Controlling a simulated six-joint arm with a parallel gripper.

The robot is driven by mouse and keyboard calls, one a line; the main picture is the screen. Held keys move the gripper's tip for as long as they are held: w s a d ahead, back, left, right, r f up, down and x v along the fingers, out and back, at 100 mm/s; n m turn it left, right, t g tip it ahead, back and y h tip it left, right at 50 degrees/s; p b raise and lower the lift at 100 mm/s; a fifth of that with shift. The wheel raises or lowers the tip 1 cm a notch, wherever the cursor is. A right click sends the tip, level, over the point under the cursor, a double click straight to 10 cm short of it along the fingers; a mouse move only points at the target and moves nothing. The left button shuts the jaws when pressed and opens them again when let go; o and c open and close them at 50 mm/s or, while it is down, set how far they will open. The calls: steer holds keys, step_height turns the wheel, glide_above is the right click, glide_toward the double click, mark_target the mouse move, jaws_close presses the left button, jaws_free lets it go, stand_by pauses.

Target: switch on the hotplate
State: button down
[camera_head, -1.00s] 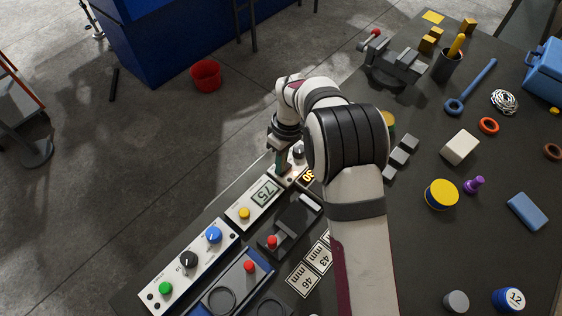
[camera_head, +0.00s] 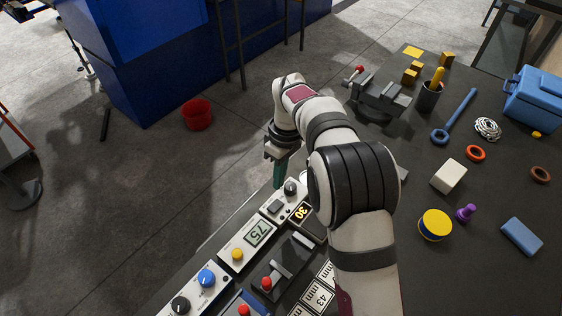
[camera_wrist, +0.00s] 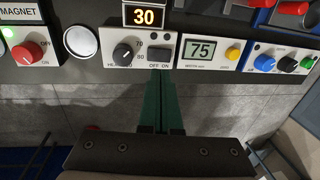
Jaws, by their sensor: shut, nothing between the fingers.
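The heater panel (camera_head: 283,219) is a white box on the bench's left edge, by the orange "30" display (camera_head: 300,212). In the wrist view the panel (camera_wrist: 117,64) carries a black knob (camera_wrist: 126,53) marked 70 and 80. Beside the knob is a dark grey switch (camera_wrist: 159,54) labelled OFF and ON; I cannot tell which way it is set. My gripper (camera_head: 278,184) is shut and empty, with green fingers pointing down just off the panel's outer edge. In the wrist view the fingertips (camera_wrist: 160,84) are just below the switch, apparently clear of it.
A "75" meter box (camera_wrist: 209,53) with a yellow button stands beside the panel. Past it is a box with blue and black knobs (camera_wrist: 264,63). On the other side are a pale disc (camera_wrist: 81,41) and a magnet box with a red knob (camera_wrist: 28,52). Open floor lies beyond the bench edge.

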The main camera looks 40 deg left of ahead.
mark_target(272, 210)
step_height(272, 210, up, 6)
steer(key=w, duration=0.1)
steer(key=shift+r, duration=0.25)
steer(key=shift+s, duration=0.7)
steer(key=f, duration=0.4)
steer(key=s+f, duration=0.1)
steer(key=f, duration=0.4)
steer(key=s+f, duration=0.1)
steer(key=f, duration=0.4)
steer(key=shift+s, duration=0.1)
